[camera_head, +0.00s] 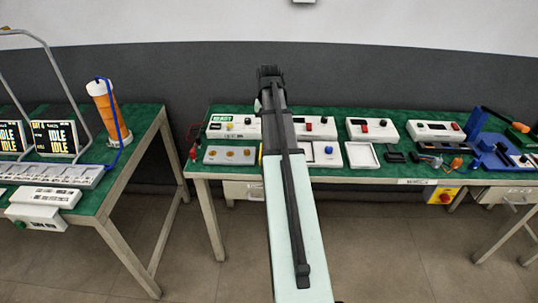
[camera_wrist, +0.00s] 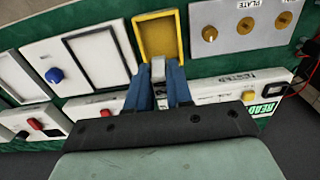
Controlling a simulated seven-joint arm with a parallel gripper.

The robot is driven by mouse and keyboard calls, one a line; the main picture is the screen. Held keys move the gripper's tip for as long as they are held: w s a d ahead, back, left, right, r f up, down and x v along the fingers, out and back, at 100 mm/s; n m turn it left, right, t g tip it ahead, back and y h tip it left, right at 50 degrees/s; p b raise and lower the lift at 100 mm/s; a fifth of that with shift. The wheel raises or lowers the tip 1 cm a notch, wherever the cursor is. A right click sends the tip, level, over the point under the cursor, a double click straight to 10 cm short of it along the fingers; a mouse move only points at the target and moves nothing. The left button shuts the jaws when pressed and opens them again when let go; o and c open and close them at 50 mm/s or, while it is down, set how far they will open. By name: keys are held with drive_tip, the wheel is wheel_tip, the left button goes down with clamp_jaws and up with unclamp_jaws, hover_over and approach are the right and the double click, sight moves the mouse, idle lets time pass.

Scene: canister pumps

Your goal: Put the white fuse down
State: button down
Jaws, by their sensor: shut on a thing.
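In the wrist view, the blue fingers of my gripper (camera_wrist: 160,88) are shut on the white fuse (camera_wrist: 158,68), a small pale piece showing between the fingertips. The fuse is in front of the yellow-rimmed tray (camera_wrist: 139,38) and overlaps its edge nearest the gripper in the picture. I cannot tell whether it touches the tray or hangs above it. In the head view my arm hides the fingers and the fuse; only a sliver of the yellow tray (camera_head: 261,154) shows beside the arm.
A plate with brass knobs (camera_wrist: 246,25) lies right of the tray in the wrist view. A white panel with a blue knob (camera_wrist: 54,76) is to the left. A tester box (camera_wrist: 235,89) is close below. An empty white tray (camera_head: 362,155) stands on the green bench.

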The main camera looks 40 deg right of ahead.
drive_tip(key=shift+f, duration=4.9)
drive_tip(key=shift+f, duration=0.15)
drive_tip(key=c, duration=1.3)
unclamp_jaws()
wheel_tip(320, 180, up, 12)
drive_tip(key=shift+r, duration=0.2)
